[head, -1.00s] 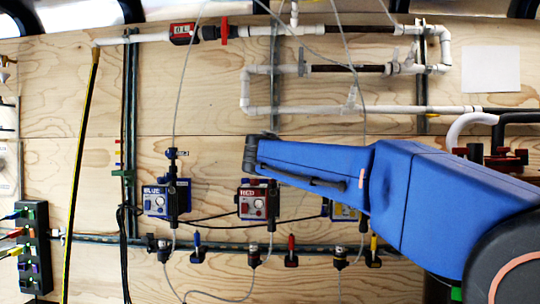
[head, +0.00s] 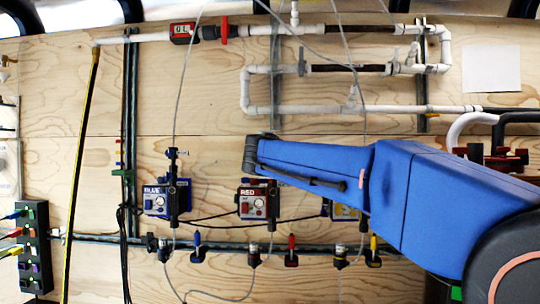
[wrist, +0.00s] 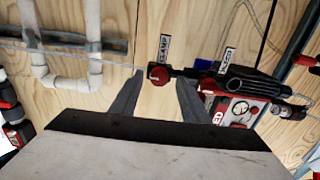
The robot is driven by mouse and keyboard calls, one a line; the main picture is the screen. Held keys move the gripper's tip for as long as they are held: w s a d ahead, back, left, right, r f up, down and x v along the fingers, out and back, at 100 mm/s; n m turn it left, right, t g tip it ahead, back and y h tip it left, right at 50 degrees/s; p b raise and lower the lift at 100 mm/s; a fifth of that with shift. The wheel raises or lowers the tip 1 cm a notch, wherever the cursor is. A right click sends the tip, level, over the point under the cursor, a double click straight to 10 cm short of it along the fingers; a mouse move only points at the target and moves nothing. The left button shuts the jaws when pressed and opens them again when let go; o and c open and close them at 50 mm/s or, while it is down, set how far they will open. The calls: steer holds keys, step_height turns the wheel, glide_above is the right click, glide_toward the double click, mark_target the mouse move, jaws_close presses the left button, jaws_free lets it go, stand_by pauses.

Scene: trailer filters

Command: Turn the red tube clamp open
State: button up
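In the picture the knob lies between the fingertips, with gaps on both sides and no clear contact. The fitting runs right to the red control box (wrist: 236,111). In the head view the box (head: 257,203) hangs below my blue arm. The arm hides the clamp and my gripper there.
The blue control box (head: 160,201) is left of the red one. A yellow box (head: 343,212) is partly behind my arm. White pipes (wrist: 66,80) stand left of my gripper in the wrist view. A thin grey tube (head: 184,75) hangs down the plywood wall.

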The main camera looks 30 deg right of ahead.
steer(key=v, duration=1.7)
steer(key=shift+a, duration=0.2)
steer(key=shift+s, duration=0.15)
steer(key=s+d+f+m+g+y, duration=0.1)
steer(key=s+f+m+g+y, duration=0.3)
steer(key=f, duration=1)
steer(key=s+d+f+m+g, duration=0.15)
steer(key=s+f, duration=0.35)
steer(key=f, duration=0.8)
steer(key=s+a+f+m+g+y, duration=0.1)
steer(key=s+a+f+m+y, duration=0.1)
steer(key=f, duration=0.5)
steer(key=s+a+f+m+g+y, duration=0.2)
steer(key=s+a+f, duration=0.1)
steer(key=s+f, duration=0.3)
steer(key=s+a+f+m+g+y, duration=0.1)
steer(key=s+a+f+m+y, duration=0.1)
steer(key=s+f, duration=0.3)
step_height(320, 180, down, 3)
steer(key=shift+a+f+g, duration=0.1)
steer(key=shift+a+g, duration=0.25)
steer(key=shift+a, duration=0.45)
